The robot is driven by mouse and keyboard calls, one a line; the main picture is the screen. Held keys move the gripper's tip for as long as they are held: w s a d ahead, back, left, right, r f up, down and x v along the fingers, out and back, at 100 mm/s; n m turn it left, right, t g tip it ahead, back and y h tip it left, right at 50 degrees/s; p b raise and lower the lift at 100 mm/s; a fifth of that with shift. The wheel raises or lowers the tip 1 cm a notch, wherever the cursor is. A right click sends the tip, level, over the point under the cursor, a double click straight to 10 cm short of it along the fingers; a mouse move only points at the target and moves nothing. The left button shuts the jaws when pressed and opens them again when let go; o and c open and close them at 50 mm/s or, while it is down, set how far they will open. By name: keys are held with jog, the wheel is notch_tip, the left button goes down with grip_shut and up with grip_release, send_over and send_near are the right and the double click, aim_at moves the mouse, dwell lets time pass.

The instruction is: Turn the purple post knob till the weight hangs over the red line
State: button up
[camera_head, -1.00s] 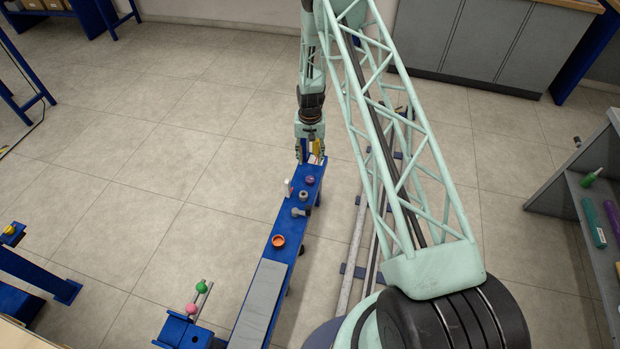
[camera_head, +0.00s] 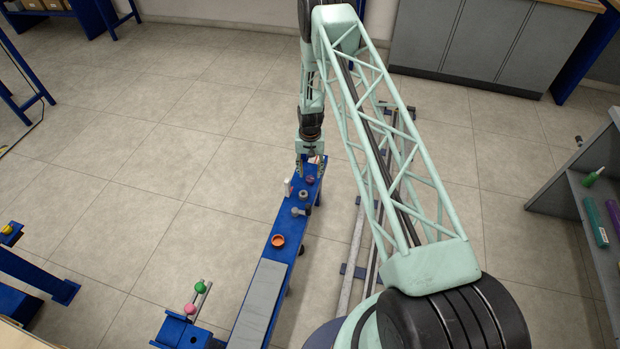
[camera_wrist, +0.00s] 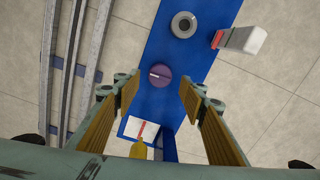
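The purple knob (camera_wrist: 160,76) shows from above on the blue cart top, with a pale line on its face. It also shows in the head view (camera_head: 309,180) at the far end of the cart. My gripper (camera_wrist: 158,88) is open, its fingers on either side of the knob in the picture. I cannot tell whether they touch it. A white plate with a red line (camera_wrist: 141,129) lies by the knob. The yellow weight (camera_wrist: 138,150) shows just below the red line in the wrist view, partly cut off by my gripper. In the head view my gripper (camera_head: 309,174) hides the weight.
A grey round knob (camera_wrist: 184,25) and a white-and-red block (camera_wrist: 240,40) stand near the purple knob. An orange ring (camera_head: 278,241) and a grey pad (camera_head: 260,300) lie nearer on the cart. Rails (camera_head: 352,250) run along its right. Open floor lies left.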

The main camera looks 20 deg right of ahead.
aim_at(310, 178)
jog(key=shift+f, duration=2)
jog(key=c, duration=0.8)
jog(key=shift+c, duration=0.2)
jog(key=shift+n+b, duration=0.4)
jog(key=shift+b, duration=0.05)
jog(key=shift+n+b, duration=0.5)
jog(key=shift+n, duration=0.6)
jog(key=shift+n+b, duration=0.45)
jog(key=shift+n, duration=0.95)
